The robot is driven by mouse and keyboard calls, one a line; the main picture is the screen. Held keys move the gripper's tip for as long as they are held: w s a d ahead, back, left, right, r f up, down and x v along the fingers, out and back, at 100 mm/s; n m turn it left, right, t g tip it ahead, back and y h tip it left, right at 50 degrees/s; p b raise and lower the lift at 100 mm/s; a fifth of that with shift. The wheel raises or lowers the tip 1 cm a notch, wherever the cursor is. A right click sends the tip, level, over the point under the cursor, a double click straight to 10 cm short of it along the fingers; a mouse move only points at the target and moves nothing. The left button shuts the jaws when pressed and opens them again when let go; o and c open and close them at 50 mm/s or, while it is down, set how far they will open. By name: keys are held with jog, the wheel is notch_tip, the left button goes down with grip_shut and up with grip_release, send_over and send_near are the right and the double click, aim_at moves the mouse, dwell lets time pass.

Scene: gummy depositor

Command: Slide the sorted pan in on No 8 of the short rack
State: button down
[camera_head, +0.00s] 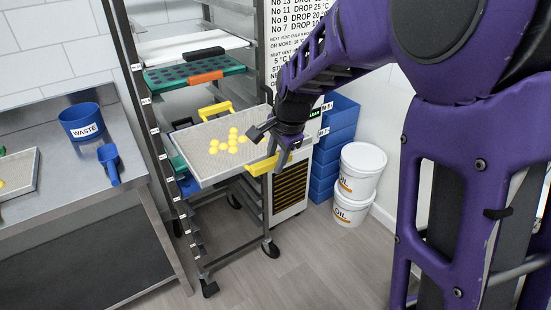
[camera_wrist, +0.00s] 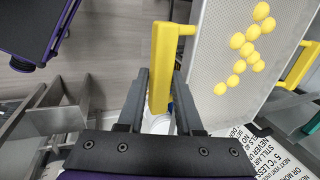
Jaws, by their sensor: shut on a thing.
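The sorted pan (camera_head: 205,162) is a shallow grey tray with yellow handles and several yellow gummies (camera_head: 228,141) lying on it. In the head view it is at the short rack (camera_head: 150,125), its left edge by the numbered post and its right part sticking out. My gripper (camera_head: 278,155) is shut on the pan's near yellow handle (camera_wrist: 163,70). The wrist view shows the handle between my two fingers (camera_wrist: 165,100). The pan looks roughly level. I cannot tell whether its edge rests on a runner, nor read the slot numbers.
Higher in the rack are a green tray (camera_head: 195,74) with an orange handle and a white tray (camera_head: 185,49). Other trays sit below the pan. A steel bench (camera_head: 75,190) with a blue waste tub (camera_head: 82,121) stands left. White oil buckets (camera_head: 360,170) and blue crates (camera_head: 337,125) stand right.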

aim_at(231, 128)
jog(key=shift+w, duration=0.1)
jog(key=shift+w+a+r, duration=0.1)
jog(key=shift+w+a, duration=0.65)
jog(key=shift+w, duration=0.3)
jog(key=shift+w+a, duration=0.75)
jog(key=shift+w, duration=0.3)
jog(key=shift+w+a+f, duration=0.1)
jog(key=shift+w+a, duration=1.55)
jog(key=shift+w, duration=0.8)
jog(key=shift+w+a+f, duration=0.1)
jog(key=shift+w+a, duration=1.6)
jog(key=shift+w, duration=0.75)
jog(key=shift+w+a+f, duration=0.1)
jog(key=shift+w+a, duration=1.55)
jog(key=shift+w, duration=0.8)
jog(key=shift+f, duration=0.2)
